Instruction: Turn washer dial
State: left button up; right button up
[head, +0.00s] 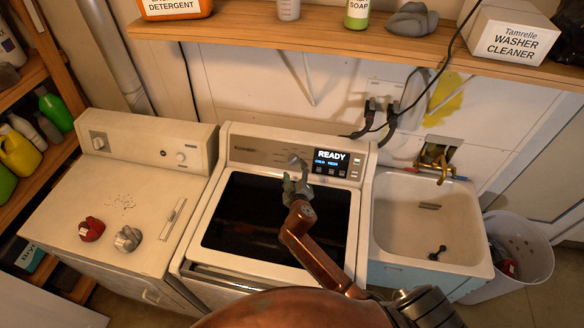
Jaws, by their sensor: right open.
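The washer (195,245) stands in the middle, with a dark opening or window in its top. Its back panel (255,150) carries a lit display (331,162) reading "READY" and a few small buttons. A grey rounded knob, seemingly the dial (295,160), shows on the panel left of the display. My right gripper (297,178) is open just in front of and below this knob. It partly overlaps the panel's lower edge, and I cannot tell whether it touches the knob. My left gripper is not in view.
A second white machine (125,185) stands left, with a red item (91,229) and a grey item (128,238) on top. A sink (425,225) with a brass faucet (434,160) is right. A wooden shelf (340,38) with bottles and a box (514,32) hangs above.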

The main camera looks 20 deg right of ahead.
aim_at(293, 160)
jog(key=f+b, duration=0.1)
jog(key=w+f+b, duration=0.1)
jog(key=d+f+b, duration=0.1)
jog(key=shift+w+f, duration=0.2)
jog(key=b+x, duration=0.2)
jog(key=x, duration=0.3)
jog(key=shift+w+b, duration=0.1)
jog(key=shift+b, duration=0.25)
jog(key=shift+w+d+f, duration=0.15)
jog(key=shift+w, duration=0.35)
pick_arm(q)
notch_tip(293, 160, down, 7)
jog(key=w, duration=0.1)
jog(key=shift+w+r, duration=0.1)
pick_arm(e)
jog(key=shift+c, duration=0.5)
